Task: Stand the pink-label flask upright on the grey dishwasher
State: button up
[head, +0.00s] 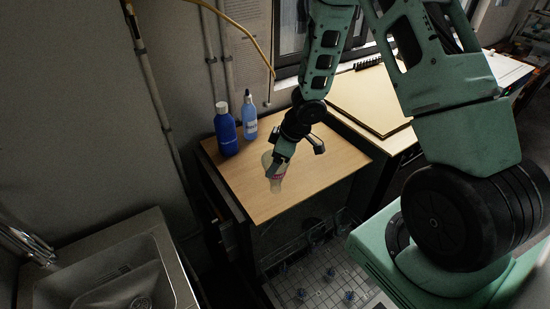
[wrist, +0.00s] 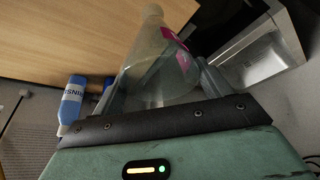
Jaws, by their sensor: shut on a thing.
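The clear flask with the pink label (head: 269,161) is in my gripper (head: 279,163), above the wooden top. In the wrist view the flask (wrist: 152,75) is held near its wide base, and its narrow neck points away from my gripper (wrist: 160,103). In the head view its neck looks turned downward, so it is not upright. I cannot tell whether its neck touches the wood. Below the wooden top is an open unit with a pale wire rack (head: 325,270), which may be the grey dishwasher; its body is mostly in shadow.
The wooden top (head: 240,182) is mostly bare. A dark blue bottle (head: 225,130) and a light blue bottle (head: 249,117) stand at its back left. A metal sink (head: 110,275) is at lower left. A desk with a large folder (head: 370,97) is behind right.

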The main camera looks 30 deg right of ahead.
jog(key=shift+r, duration=0.1)
notch_tip(320, 180, down, 7)
jog(key=b, duration=0.4)
jog(key=shift+r+b, duration=0.2)
jog(key=shift+b, duration=0.1)
jog(key=shift+f, duration=0.3)
dwell(0.5)
jog(key=o, duration=1.1)
jog(key=shift+c, duration=0.2)
jog(key=p+v, duration=0.8)
jog(key=v, duration=0.9)
jog(key=shift+r, duration=0.2)
